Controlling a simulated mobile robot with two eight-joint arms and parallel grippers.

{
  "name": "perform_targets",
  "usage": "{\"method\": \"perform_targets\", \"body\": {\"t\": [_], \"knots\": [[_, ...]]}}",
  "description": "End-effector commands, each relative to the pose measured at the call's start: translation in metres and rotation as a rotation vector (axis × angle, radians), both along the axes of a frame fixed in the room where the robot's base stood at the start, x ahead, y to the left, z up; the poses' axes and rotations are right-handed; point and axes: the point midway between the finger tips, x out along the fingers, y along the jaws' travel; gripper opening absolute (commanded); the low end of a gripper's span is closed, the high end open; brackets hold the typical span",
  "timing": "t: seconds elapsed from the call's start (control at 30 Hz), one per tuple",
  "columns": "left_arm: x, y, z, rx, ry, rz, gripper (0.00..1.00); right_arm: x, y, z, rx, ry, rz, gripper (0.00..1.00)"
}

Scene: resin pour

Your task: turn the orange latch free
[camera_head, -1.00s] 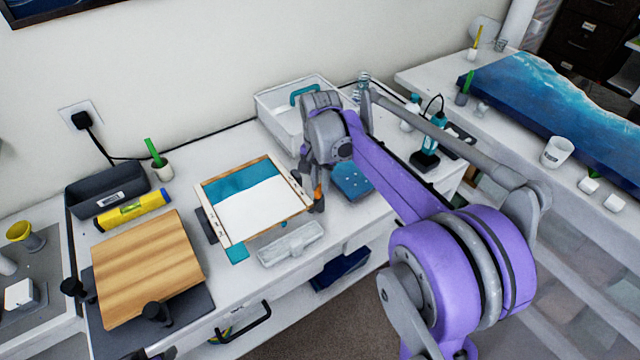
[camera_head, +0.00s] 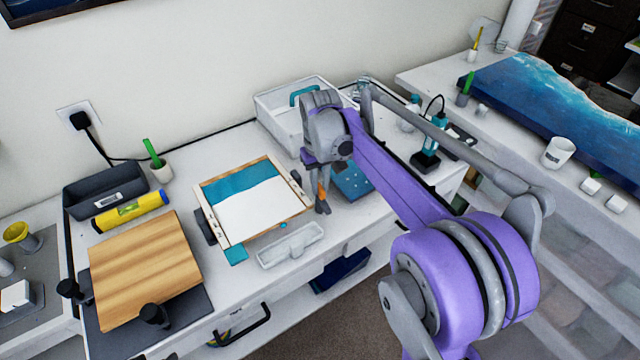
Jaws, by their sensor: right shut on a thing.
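The mould frame (camera_head: 216,218) lies on the white workbench, with pale side rails and a teal and white panel (camera_head: 252,198) inside. My right gripper (camera_head: 322,207) points down just right of the frame's right rail. It is shut on the orange latch (camera_head: 321,189), a small orange piece showing between its fingers. The fingers hide most of the latch, and I cannot tell whether it still touches the frame. A dark knob (camera_head: 296,177) shows on the frame's right side. My left gripper is out of view.
A pale shallow tray (camera_head: 290,246) lies in front of the frame. A blue block (camera_head: 352,182) is right behind my gripper. A white bin (camera_head: 273,115) stands at the back. A wooden board (camera_head: 145,268) on dark clamps is at left.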

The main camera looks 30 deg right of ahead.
Motion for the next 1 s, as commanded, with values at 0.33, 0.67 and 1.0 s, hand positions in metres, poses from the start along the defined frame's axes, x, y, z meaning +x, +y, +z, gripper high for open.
{"method": "perform_targets", "body": {"t": [0.33,0.67,1.0], "knots": [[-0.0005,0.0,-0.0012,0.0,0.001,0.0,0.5,0.0006,-0.0004,0.0008,-0.001,-0.002,0.152,0.0],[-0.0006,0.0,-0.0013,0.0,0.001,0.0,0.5,0.0006,-0.0004,0.001,-0.001,-0.002,0.185,0.0],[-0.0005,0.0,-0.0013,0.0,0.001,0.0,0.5,0.0006,-0.0004,0.001,-0.001,-0.002,0.184,0.34]]}}
